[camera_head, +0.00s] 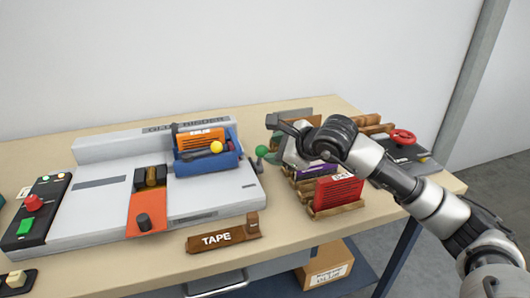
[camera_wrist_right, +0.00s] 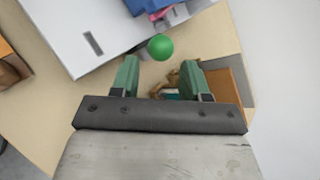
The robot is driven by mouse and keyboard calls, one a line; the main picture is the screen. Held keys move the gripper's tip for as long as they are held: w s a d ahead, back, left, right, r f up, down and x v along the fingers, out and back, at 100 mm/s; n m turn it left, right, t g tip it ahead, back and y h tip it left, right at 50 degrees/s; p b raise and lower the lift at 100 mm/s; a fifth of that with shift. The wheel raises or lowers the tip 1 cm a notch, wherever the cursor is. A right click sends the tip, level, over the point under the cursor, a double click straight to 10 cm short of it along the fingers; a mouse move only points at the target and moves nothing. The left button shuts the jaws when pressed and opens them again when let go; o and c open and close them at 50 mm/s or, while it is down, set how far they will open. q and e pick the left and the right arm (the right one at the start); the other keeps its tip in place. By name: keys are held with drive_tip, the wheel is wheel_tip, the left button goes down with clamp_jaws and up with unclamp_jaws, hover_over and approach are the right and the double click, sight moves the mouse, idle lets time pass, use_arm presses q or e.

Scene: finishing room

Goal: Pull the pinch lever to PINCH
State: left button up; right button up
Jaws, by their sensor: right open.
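A lever with a green ball knob (camera_head: 261,151) stands at the right side of the grey glue binder (camera_head: 95,220). The green knob (camera_wrist_right: 160,47) also shows in the wrist view, just beyond the fingertips and about midway between them. My right gripper (camera_head: 271,140) is open and empty, close to the right of the knob; in the wrist view its two green fingers (camera_wrist_right: 158,68) are spread apart. I cannot tell whether a finger touches the knob. I cannot read any PINCH marking. My left gripper is not in view.
A blue clamp (camera_head: 208,165) with a yellow ball (camera_head: 216,147) sits on the binder. A wooden rack with a red book (camera_head: 338,191) stands below my right arm. A TAPE block (camera_head: 222,237) lies in front. A red handwheel (camera_head: 403,137) is at the right.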

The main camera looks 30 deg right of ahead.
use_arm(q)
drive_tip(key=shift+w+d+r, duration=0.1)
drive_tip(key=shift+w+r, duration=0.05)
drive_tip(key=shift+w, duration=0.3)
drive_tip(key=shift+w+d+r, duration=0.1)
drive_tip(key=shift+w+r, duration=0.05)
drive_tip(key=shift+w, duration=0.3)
use_arm(e)
drive_tip(key=shift+v, duration=2.4)
